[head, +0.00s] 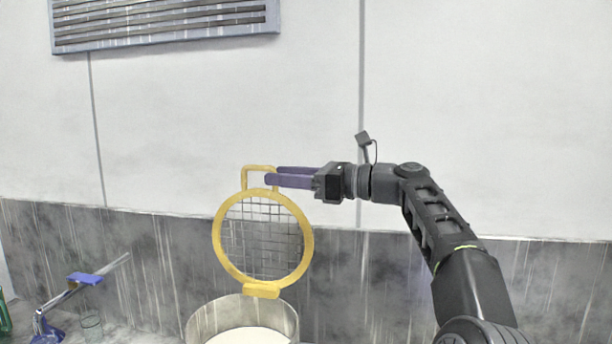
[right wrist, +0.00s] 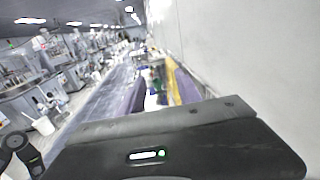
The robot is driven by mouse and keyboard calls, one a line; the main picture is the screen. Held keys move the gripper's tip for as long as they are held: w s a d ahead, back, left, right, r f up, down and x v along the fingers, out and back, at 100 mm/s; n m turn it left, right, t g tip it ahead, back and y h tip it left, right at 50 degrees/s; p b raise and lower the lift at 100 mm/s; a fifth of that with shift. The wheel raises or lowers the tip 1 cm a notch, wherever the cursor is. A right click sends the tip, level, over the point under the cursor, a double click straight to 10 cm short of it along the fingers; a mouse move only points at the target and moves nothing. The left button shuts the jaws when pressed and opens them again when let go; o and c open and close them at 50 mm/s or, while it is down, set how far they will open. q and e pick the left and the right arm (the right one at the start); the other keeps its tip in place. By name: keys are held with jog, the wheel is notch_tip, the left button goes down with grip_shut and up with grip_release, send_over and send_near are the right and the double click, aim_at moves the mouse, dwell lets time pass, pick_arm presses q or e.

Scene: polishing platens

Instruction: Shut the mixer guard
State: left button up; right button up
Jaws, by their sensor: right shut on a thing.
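The mixer guard (head: 217,240) is a round yellow ring with a wire grid and a yellow loop handle (head: 245,178) on top. In the head view it stands upright, raised above the mixer bowl (head: 290,318), an open metal bowl with pale contents. A yellow block joins the guard's lower edge near the bowl's back rim. My right gripper (head: 268,178) comes in from the right, its purple fingers shut on the handle. In the right wrist view the purple fingers (right wrist: 186,86) show with a yellow strip of the guard (right wrist: 182,75) between them. My left gripper is not in view.
A metal tap with a blue lever (head: 84,278) stands at the left. A clear glass (head: 92,328) and a green item (head: 4,318) are at the lower left. A pale wall with a grey lower panel (head: 400,270) rises behind, with a vent (head: 165,24) high up.

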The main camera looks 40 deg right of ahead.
jog(key=p+v, duration=0.1)
jog(key=v, duration=0.5)
jog(key=shift+d, duration=0.35)
dwell(0.3)
jog(key=shift+s+f, duration=0.15)
dwell(0.4)
jog(key=shift+d, duration=0.1)
jog(key=v, duration=0.7)
jog(key=shift+s, duration=0.3)
